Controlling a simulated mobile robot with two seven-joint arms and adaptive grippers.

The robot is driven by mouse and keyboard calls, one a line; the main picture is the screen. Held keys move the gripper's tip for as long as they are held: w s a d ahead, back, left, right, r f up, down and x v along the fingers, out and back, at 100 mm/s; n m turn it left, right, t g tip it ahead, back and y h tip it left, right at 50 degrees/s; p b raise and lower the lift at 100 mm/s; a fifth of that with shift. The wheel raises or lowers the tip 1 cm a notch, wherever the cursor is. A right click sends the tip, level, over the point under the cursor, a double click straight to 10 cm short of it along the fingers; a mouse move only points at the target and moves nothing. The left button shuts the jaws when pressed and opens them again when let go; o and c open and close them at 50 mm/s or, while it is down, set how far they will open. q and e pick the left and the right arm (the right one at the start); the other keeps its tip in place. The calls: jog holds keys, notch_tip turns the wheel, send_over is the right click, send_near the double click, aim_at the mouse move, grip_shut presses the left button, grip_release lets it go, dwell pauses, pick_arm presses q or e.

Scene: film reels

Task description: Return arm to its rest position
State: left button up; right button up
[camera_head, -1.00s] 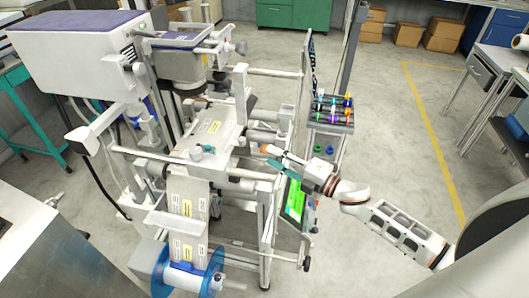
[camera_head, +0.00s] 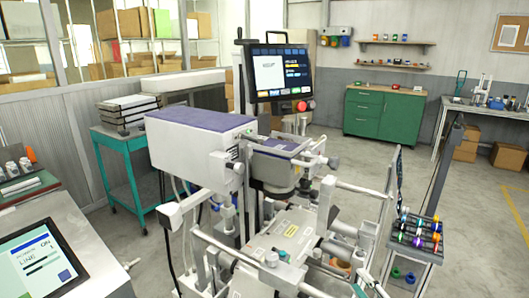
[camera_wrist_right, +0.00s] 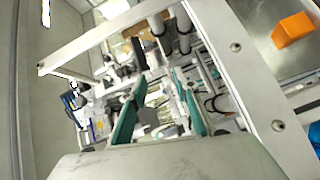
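My right gripper (camera_head: 366,287) shows only as teal and pale fingertips at the bottom edge of the head view, right of the film machine's flat plate (camera_head: 285,240). The rest of the right arm is cut off below. In the right wrist view, the two teal fingers of this gripper (camera_wrist_right: 158,84) stand apart with a gap between them. I see nothing clearly held there; machine parts fill the background. My left gripper and arm are not in view.
A monitor (camera_head: 277,73) stands behind. A rack of coloured bottles (camera_head: 418,236) is at right. Clear floor (camera_head: 480,215) lies further right. An orange block (camera_wrist_right: 292,30) shows in the wrist view.

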jog(key=s+d+f+m+g+h, duration=0.2)
jog(key=s+d+m+g+h, duration=0.15)
jog(key=s, duration=0.45)
jog(key=s+d+f+m+g+h, duration=0.2)
jog(key=s+d+m+g, duration=0.15)
jog(key=s, duration=0.45)
jog(key=s+d+f+m+g+h, duration=0.2)
jog(key=s+m+g+h, duration=0.15)
jog(key=s, duration=0.45)
jog(key=w+a+f+m+t+y, duration=0.1)
jog(key=a+f+m+t+y, duration=0.1)
jog(key=a+f, duration=0.5)
jog(key=w+a+f+m+t+y, duration=0.1)
jog(key=a+f+t+y, duration=0.1)
jog(key=a+f+y, duration=0.3)
jog(key=a+f, duration=0.2)
jog(key=a, duration=0.2)
jog(key=shift+w+m+y, duration=0.25)
jog(key=shift+m+y, duration=0.05)
jog(key=shift+m, duration=0.05)
jog(key=shift+t, duration=0.25)
